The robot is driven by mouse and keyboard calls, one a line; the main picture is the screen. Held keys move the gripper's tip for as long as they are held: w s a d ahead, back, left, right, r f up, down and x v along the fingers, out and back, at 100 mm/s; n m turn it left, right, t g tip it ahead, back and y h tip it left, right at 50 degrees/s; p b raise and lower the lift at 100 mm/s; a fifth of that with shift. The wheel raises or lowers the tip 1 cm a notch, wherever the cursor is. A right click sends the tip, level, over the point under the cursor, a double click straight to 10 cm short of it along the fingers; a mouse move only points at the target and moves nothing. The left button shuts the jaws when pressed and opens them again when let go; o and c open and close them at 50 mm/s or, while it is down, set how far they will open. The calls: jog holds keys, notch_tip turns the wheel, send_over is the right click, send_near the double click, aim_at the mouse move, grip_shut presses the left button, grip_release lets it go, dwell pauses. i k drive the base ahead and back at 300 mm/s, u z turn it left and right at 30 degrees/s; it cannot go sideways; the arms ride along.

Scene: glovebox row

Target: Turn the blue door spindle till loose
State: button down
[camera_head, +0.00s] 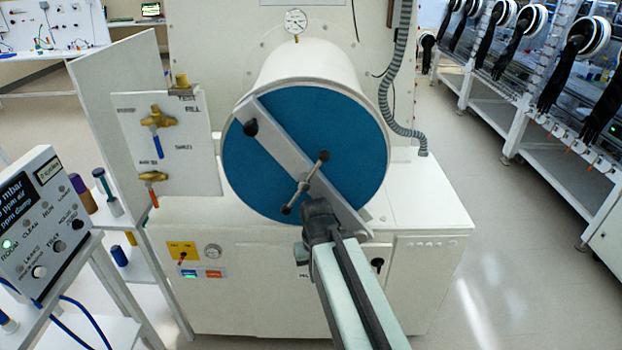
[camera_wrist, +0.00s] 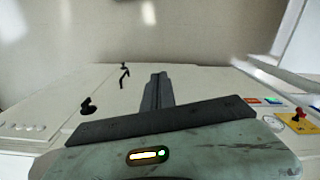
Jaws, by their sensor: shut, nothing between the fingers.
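The blue door (camera_head: 250,165) is a round blue disc on the end of a white cylinder. A grey bar (camera_head: 283,145) crosses it diagonally from upper left to lower right, with a black knob near its upper end. The spindle (camera_head: 304,184) is a short metal handle at the bar's middle, tilted, with dark knobs at its upper right and lower left ends. My gripper (camera_head: 318,208) is shut and empty, just below and right of the spindle in the head view; I cannot tell whether they touch. The wrist view shows my closed fingers (camera_wrist: 156,90) over the cabinet, with no clear spindle.
A white cabinet (camera_head: 250,300) stands below the door, with a yellow label (camera_head: 183,251) and a gauge. A valve panel (camera_head: 165,145) stands left of the door. A control box (camera_head: 40,225) is at the near left. Glove ports line the right; the floor (camera_head: 490,260) there is clear.

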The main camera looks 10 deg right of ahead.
aim_at(324, 154)
jog(key=z, duration=0.3)
jog(key=k, duration=1.7)
jog(key=u, duration=1.2)
jog(key=i, duration=1)
jog(key=z, duration=0.05)
